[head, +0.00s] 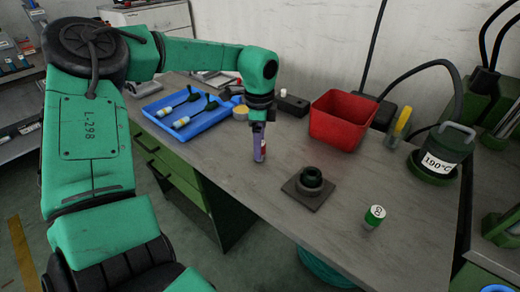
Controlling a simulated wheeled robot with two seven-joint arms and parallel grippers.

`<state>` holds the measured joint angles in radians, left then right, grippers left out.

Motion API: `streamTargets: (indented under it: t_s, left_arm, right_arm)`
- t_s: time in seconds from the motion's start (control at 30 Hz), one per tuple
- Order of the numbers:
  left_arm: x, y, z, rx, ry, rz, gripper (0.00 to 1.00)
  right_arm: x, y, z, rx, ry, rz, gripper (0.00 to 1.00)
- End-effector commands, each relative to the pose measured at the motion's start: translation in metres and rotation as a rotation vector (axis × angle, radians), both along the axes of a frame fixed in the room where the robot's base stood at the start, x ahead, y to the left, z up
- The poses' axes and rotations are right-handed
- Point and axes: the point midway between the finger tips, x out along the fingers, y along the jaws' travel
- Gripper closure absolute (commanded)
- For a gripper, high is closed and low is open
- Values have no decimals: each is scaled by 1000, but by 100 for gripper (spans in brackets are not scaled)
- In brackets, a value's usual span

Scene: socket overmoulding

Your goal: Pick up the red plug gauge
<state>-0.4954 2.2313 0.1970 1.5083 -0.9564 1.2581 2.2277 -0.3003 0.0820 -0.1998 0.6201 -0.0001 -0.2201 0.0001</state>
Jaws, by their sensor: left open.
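My left gripper (259,155) points down over the bench, left of its middle. Its fingers are open. A small red and white piece (264,149) shows right at the fingers, mostly hidden by them; it looks like the red plug gauge. I cannot tell whether the fingers touch it. My right gripper is not in view.
A dark round fixture on a square plate (300,197) and a green cylinder with a white top (374,216) stand to the right. Behind are a blue tray (205,122) with tools, a red bin (325,128) and a pot marked 190°C (440,152).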

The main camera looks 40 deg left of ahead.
Motion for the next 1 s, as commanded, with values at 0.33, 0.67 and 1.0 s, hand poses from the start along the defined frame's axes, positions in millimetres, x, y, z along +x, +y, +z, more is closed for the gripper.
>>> streamTargets:
  t_s: [0.33, 0.67, 1.0]
  left_arm:
    - [1, 0, -14, 1, -3, 1, 39]
    - [1, 0, -14, 1, -3, 1, 100]
    - [2, 0, 10, 2, -6, 0, 100]
  right_arm:
    - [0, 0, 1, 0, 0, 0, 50]
    - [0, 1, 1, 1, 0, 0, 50]
    - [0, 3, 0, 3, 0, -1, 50]
